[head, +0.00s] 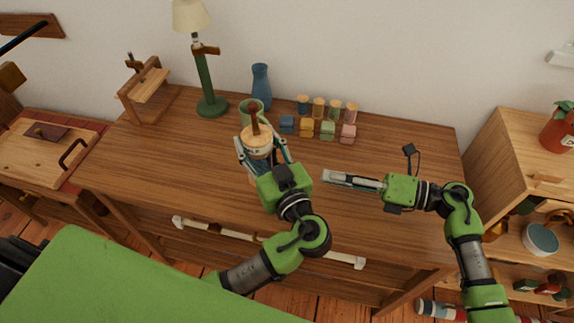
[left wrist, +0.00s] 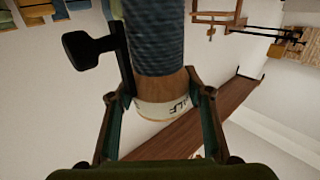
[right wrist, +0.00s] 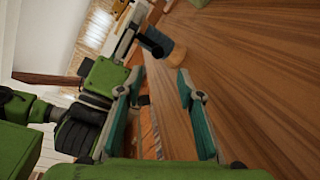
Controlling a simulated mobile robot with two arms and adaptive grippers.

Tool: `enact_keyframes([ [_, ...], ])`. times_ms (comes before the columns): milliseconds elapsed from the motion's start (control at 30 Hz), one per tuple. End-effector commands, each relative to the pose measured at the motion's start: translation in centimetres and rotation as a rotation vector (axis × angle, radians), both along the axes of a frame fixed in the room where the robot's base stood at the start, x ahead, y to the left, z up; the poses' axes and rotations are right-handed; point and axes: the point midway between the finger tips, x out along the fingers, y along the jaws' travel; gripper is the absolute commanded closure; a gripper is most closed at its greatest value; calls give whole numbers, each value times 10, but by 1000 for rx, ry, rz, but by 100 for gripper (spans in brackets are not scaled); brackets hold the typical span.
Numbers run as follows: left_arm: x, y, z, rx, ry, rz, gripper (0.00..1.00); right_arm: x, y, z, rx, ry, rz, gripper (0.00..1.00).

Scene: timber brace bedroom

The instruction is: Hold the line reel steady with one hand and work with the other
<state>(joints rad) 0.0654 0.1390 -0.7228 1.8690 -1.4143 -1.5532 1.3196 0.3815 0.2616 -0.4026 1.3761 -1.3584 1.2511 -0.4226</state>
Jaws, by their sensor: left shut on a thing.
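The line reel (head: 258,138) stands over the left-middle of the wooden desk, with a pale wooden end and a brown upright piece on top. In the left wrist view it shows dark blue wound line (left wrist: 153,35), a white lettered label and a black crank-like handle (left wrist: 88,48) beside it. My left gripper (head: 262,152) is shut on the reel, one finger on each side. My right gripper (head: 328,178) is open and empty above the desk, to the right of the reel, pointing left toward it. In the right wrist view its fingers (right wrist: 158,78) are apart.
Several small coloured blocks (head: 328,129) and jars stand behind, near a blue vase (head: 261,88), a green mug (head: 250,108) and a green lamp (head: 206,85). A wooden stand (head: 145,88) is at the left. The desk's right part (head: 400,150) is mostly clear.

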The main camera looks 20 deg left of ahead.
Motion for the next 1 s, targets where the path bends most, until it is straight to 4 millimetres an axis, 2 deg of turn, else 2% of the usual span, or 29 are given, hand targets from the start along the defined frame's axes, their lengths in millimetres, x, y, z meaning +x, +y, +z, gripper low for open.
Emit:
enact_keyframes([
  [700, 0, 0, -1, -1, 3, 0, 82, -5, 2, 18, -80, 1005, -238, 66],
  [1000, 0, 0, -1, -1, 3, 0, 82, -6, 3, 22, -77, 1247, -310, 66],
])
